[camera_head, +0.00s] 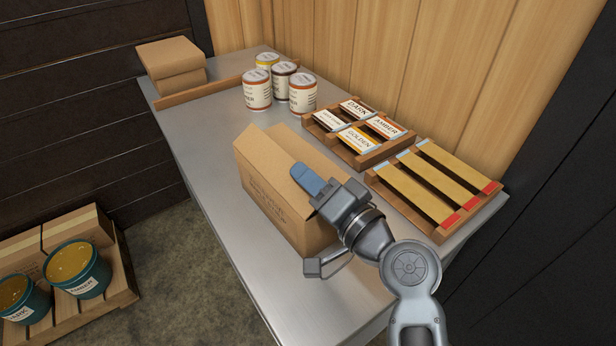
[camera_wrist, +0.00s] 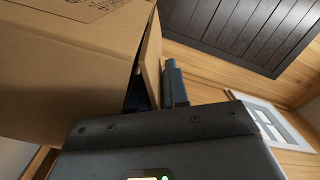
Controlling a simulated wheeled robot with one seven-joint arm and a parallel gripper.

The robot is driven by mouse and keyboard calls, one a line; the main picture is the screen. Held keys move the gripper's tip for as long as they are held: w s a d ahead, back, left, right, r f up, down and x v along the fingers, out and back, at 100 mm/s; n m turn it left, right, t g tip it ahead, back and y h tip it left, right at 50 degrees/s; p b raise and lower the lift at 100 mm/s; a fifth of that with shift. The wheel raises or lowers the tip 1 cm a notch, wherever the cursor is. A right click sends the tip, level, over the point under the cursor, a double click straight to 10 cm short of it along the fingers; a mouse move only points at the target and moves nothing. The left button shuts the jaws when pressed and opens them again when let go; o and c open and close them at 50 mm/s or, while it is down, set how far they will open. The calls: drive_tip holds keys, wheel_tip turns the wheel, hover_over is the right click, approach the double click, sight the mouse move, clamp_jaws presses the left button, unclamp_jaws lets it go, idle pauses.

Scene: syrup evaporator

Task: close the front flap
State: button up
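The cardboard box (camera_head: 270,205) stands on the metal table, with print on its left side. One flap (camera_head: 272,160) slopes along its left side, and another top panel shows behind it. My wrist hides the box's near right part.
Pallet-like wooden racks with labels (camera_head: 355,133) and yellow strips (camera_head: 430,190) lie right of the box. Several labelled cans (camera_head: 257,90) stand behind it. Small cartons (camera_head: 170,65) sit at the far left corner. The table (camera_head: 205,150) is clear left of the box.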

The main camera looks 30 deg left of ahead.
drive_tip(key=b+v, duration=0.1)
drive_tip(key=v, duration=0.6)
drive_tip(key=shift+d, duration=0.35)
drive_tip(key=shift+s, duration=0.1)
drive_tip(key=shift+c, duration=0.3)
